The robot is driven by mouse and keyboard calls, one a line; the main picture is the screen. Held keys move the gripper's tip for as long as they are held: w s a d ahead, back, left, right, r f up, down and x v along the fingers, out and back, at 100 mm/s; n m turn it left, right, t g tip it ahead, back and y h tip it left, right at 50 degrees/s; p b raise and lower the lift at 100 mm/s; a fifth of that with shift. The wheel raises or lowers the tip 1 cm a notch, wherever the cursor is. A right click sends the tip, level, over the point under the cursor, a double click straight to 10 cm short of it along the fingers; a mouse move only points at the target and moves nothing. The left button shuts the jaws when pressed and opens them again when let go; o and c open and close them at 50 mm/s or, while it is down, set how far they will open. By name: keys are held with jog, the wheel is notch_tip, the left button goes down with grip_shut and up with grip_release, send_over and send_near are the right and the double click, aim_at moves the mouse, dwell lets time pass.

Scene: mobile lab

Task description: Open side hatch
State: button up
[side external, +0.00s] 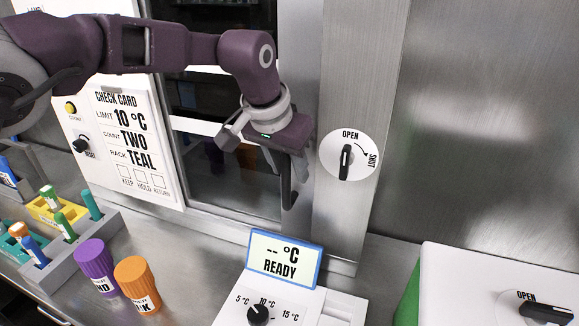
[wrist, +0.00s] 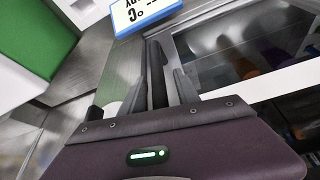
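The side hatch (side external: 225,205) is a framed glass pane left of a metal post, and it looks closed. A dark upright handle (side external: 286,185) stands at its right edge. It also shows as a dark bar in the wrist view (wrist: 157,75). My gripper (side external: 296,165) is at this handle, with its fingers partly hidden in the side view. In the wrist view my gripper (wrist: 160,90) has one grey finger on each side of the bar, seemingly with a narrow gap on the right. The black latch knob (side external: 345,162) on the post is upright, pointing to OPEN.
A READY display (side external: 284,258) with a temperature dial (side external: 258,314) stands below the hatch. A purple jar (side external: 96,265) and an orange jar (side external: 137,284) stand left of it, beside a tube rack (side external: 60,265). A white box (side external: 470,285) is at the right.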

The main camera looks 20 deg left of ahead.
jog(key=shift+w+f, duration=0.1)
jog(key=shift+f, duration=0.15)
grip_shut()
jog(key=shift+r, duration=0.1)
dwell(1.2)
